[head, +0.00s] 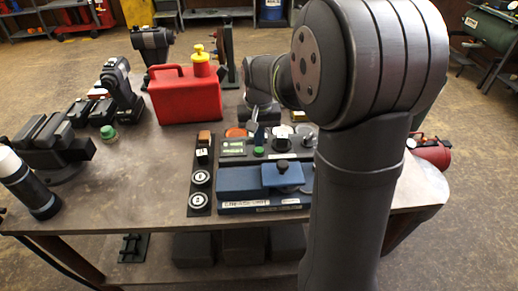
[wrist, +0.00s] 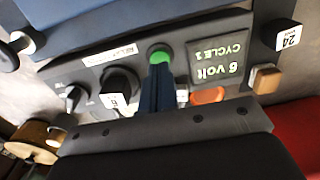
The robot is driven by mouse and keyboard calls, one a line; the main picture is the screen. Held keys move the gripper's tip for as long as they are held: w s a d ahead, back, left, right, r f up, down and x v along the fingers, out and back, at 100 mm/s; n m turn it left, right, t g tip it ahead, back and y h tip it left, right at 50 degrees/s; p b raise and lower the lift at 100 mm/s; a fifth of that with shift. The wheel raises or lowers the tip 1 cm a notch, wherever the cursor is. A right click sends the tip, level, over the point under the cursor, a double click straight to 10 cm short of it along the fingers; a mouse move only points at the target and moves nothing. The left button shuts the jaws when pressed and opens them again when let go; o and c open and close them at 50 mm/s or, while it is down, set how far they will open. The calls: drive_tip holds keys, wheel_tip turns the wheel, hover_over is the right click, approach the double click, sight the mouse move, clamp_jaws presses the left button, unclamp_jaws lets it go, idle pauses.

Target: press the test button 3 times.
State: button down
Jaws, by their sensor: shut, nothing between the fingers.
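The button also shows in the head view (head: 258,150). I cannot read a label that marks it as the test button. My gripper (wrist: 160,72) is shut and empty. In the wrist view its fingertips overlap the button's lower edge; I cannot tell whether they touch it. In the head view my arm reaches over the panel from the right.
A red can (head: 186,96) stands behind left.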

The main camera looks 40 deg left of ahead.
drive_tip(key=shift+f, duration=1.1)
drive_tip(key=shift+r, duration=2.3)
wheel_tip(320, 180, up, 4)
drive_tip(key=shift+f, duration=3.2)
drive_tip(key=shift+f, duration=1.1)
drive_tip(key=shift+r, duration=2.3)
